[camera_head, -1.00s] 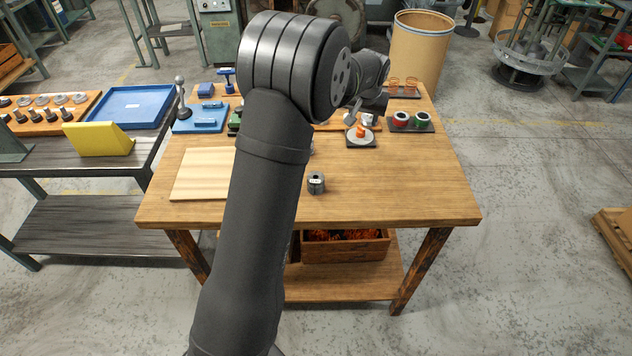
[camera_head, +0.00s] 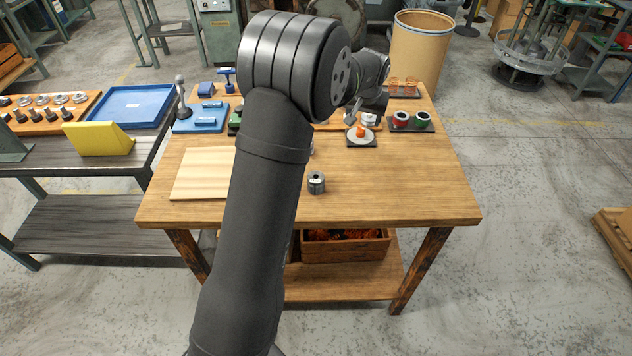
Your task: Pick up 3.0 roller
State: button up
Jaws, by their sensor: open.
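A small grey steel cylinder with a pale label (camera_head: 316,183) stands upright on the wooden workbench (camera_head: 400,190), front of centre. I cannot read its label. Several small dark and steel cylindrical parts (camera_head: 41,114) sit on an orange-brown board on the left bench; no 3.0 mark is legible on any of them. My gripper (camera_head: 357,115) is over the back of the workbench, partly hidden by my own wrist. It is open and is near a pale round dish with an orange piece (camera_head: 361,132), well away from the grey cylinder. I cannot tell whether it touches anything.
Red (camera_head: 401,119) and green (camera_head: 422,120) ringed parts sit on a dark tray at the back right. Orange coils (camera_head: 404,86) lie behind. A pale wood board (camera_head: 200,174) lies at left. The workbench's front right is clear. My arm hides the middle.

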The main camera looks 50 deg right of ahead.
jog(key=s+a+r+m+g+y, duration=0.15)
jog(key=a+r, duration=0.35)
jog(key=a, duration=0.6)
jog(key=s+a+r+m+g+y, duration=0.15)
jog(key=a+r, duration=0.35)
jog(key=a, duration=0.6)
jog(key=shift+n+y, duration=0.3)
jog(key=shift+y, duration=0.1)
jog(key=shift+w+d+f, duration=0.1)
jog(key=shift+f, duration=2.7)
jog(key=shift+w+d+f, duration=0.15)
jog(key=shift+f, duration=2.6)
jog(key=shift+w+d+f, duration=0.1)
jog(key=shift+f, duration=2.7)
jog(key=c, duration=1.3)
